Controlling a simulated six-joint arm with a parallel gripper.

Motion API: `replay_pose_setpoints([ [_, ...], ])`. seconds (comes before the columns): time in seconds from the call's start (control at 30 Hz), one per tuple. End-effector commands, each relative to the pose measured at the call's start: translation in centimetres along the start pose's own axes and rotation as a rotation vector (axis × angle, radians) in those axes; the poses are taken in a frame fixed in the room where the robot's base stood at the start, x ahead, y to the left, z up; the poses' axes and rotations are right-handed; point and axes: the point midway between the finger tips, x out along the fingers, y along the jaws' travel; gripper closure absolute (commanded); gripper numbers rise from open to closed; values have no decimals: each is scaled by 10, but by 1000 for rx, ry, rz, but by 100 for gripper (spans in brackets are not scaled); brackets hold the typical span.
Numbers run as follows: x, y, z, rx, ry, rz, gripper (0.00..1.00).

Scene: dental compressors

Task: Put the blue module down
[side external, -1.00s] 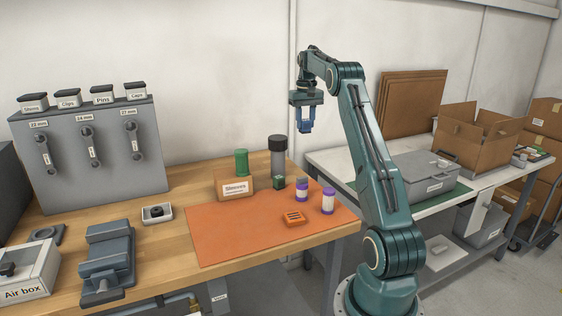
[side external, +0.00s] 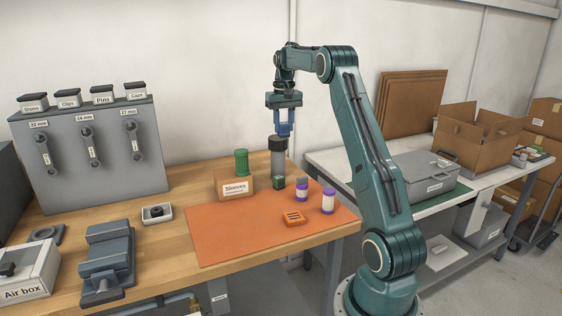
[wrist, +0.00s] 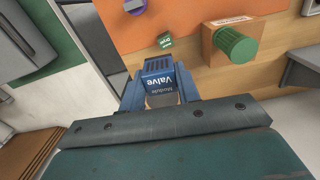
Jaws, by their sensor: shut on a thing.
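The blue module (wrist: 158,72), with a white label reading "Module Valve", is between the blue fingers of my gripper (side external: 285,124) in the wrist view. My gripper is shut on it and points down, holding it in the air. The orange mat (side external: 225,230) lies on the wooden bench below.
A green block (side external: 279,182), two purple-banded bottles (side external: 328,201) and an orange module (side external: 293,218) are on the mat. The Sleeves box (side external: 234,187) and a green cylinder (side external: 242,160) stand behind. The mat's left and front are clear. A side table (side external: 325,163) stands right.

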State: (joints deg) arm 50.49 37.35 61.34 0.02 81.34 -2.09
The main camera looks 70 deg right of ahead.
Motion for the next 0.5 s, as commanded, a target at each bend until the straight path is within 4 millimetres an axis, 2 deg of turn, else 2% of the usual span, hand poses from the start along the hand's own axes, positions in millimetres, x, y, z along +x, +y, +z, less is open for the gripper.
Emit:
replay_pose_setpoints([
  [0.03,-2,-16,7,-10,1,0,91],
  [0.2,-2,-60,32,-26,0,0,91],
  [0.5,0,-120,83,-52,0,0,91],
])
